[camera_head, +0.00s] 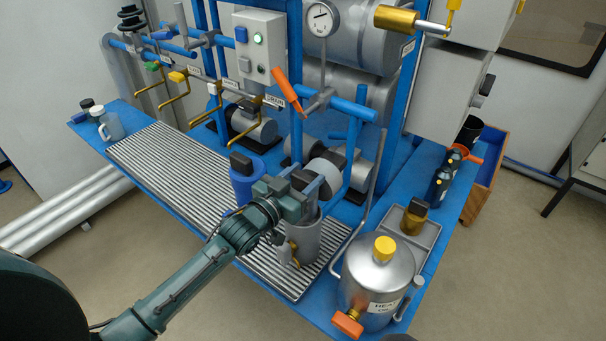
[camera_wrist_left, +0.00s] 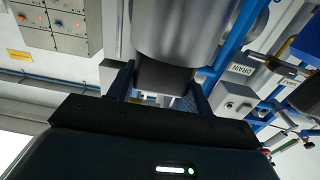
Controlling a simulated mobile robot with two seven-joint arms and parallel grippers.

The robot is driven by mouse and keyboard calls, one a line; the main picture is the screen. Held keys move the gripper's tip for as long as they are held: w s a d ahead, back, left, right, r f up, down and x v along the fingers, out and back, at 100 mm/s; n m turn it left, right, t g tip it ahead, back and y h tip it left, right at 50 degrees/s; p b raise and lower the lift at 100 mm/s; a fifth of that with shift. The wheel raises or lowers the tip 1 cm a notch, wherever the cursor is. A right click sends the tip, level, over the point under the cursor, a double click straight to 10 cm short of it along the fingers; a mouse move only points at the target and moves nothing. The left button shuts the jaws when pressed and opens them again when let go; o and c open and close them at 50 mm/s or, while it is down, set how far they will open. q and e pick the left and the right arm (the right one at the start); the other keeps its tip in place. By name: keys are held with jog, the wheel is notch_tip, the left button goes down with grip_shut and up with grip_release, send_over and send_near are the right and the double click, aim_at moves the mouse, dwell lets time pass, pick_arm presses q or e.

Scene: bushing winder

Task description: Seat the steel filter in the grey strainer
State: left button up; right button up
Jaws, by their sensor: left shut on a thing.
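My left gripper (camera_head: 312,188) is above the grey strainer (camera_head: 304,243), a grey upright vessel with a small brass tap. In the left wrist view, the gripper's fingers (camera_wrist_left: 163,85) are shut on the black block-shaped handle of the steel filter (camera_wrist_left: 185,30), a smooth steel cylinder. My right gripper is not in view.
A blue vessel (camera_head: 243,186) with a black block on top stands close left of the gripper. The strainer stands on a ribbed grate (camera_head: 180,165). A steel tank (camera_head: 375,282) with a yellow cap stands to the right. Blue pipes and motors crowd behind; the grate's left is clear.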

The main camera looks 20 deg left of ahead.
pick_arm(q)
jog(key=shift+f+b, duration=0.9)
jog(key=shift+f, duration=0.65)
jog(key=shift+f+b, duration=0.95)
jog(key=shift+f, duration=0.4)
jog(key=shift+f+b, duration=0.55)
jog(key=shift+f, duration=0.4)
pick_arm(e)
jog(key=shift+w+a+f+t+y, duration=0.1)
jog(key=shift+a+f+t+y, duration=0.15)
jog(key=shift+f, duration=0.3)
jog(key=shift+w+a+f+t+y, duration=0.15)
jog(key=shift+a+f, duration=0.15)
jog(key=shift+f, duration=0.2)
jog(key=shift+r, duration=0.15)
pick_arm(q)
jog(key=shift+f+b, duration=0.4)
jog(key=shift+f, duration=0.05)
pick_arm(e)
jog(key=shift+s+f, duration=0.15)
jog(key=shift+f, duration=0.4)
pick_arm(q)
jog(key=o, duration=1.2)
jog(key=shift+o, duration=1)
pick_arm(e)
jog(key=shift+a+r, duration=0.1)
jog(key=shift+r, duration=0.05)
